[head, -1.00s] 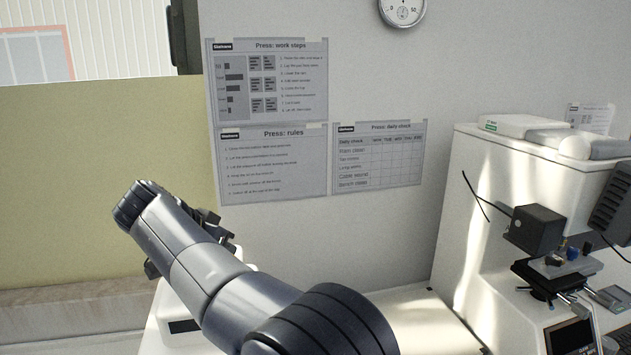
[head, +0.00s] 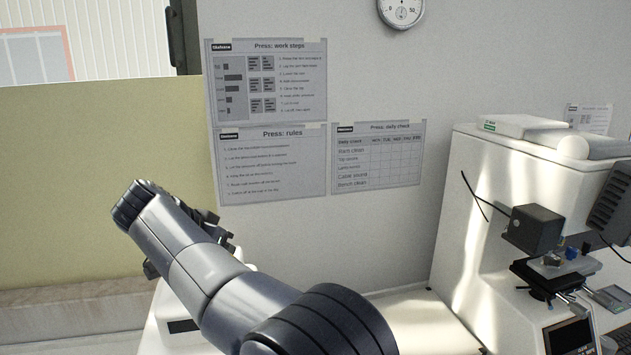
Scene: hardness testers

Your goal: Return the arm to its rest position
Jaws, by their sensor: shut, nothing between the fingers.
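My arm (head: 205,275) reaches up and to the left across the lower middle of the head view, bent at a large dark joint. My gripper (head: 222,230) is mostly hidden behind the arm's end link; only some dark parts stick out on its right and lower left. It is shut, and no held object shows. The arm looks clear of the wall behind it.
A white hardness tester (head: 480,225) stands at the right, with a dark head (head: 535,229) and a small stage. A white machine (head: 170,325) is partly hidden behind my arm. Posters (head: 270,165) hang on the wall. The bench (head: 420,318) between the machines looks bare.

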